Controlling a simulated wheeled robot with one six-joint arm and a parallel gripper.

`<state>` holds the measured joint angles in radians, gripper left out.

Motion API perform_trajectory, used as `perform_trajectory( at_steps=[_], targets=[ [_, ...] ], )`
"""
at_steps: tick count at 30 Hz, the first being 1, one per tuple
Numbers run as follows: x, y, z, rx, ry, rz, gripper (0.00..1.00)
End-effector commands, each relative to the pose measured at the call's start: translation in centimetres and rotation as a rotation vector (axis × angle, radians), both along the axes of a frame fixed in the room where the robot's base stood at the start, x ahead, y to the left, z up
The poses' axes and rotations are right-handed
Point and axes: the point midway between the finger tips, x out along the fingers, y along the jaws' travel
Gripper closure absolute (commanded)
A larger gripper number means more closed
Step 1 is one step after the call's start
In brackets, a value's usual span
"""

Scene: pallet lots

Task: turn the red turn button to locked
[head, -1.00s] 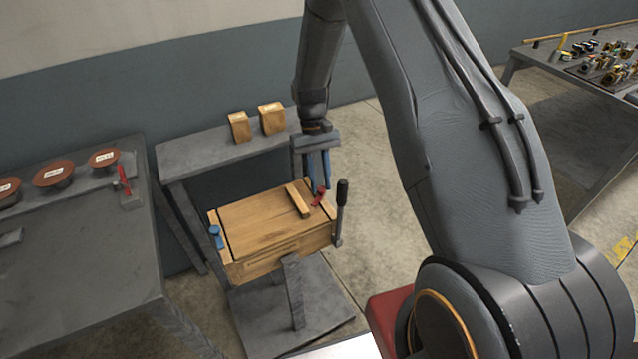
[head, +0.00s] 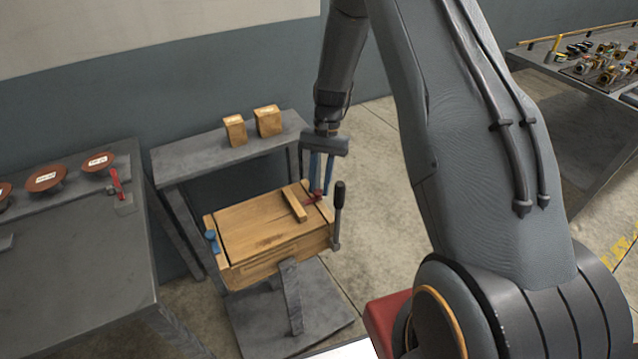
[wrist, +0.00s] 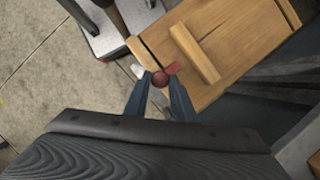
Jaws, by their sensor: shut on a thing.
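The red turn button (head: 312,199) sits on the right end of the wooden box (head: 262,234), near the end of a wooden batten. In the wrist view the red button (wrist: 161,79) shows between the fingertips, with its red arm pointing up and right toward the box lid. My gripper (head: 320,190) comes down from above with its blue fingers shut on the red button; the gripper (wrist: 160,92) also shows in the wrist view. A blue turn button (head: 211,240) sits on the box's left end. The fingers partly hide the red button in the head view.
A black-handled lever (head: 338,212) stands upright just right of the box. A grey bench (head: 185,158) with two small wooden blocks is behind. A grey table (head: 75,255) with reddish discs stands left. Another table (head: 590,105) is far right.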

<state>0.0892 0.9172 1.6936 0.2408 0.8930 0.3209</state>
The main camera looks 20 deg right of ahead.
Motion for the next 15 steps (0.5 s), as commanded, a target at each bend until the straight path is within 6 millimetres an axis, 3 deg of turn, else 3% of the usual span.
perform_trajectory(
  at_steps=[13, 14, 15],
  targets=[
    [0.05, -0.04, 0.05, 0.000, -0.001, -0.010, 0.99],
    [0.05, -0.04, 0.05, 0.000, -0.001, -0.010, 0.74],
    [0.04, -0.03, 0.04, 0.000, -0.001, -0.010, 0.67]
  ],
)
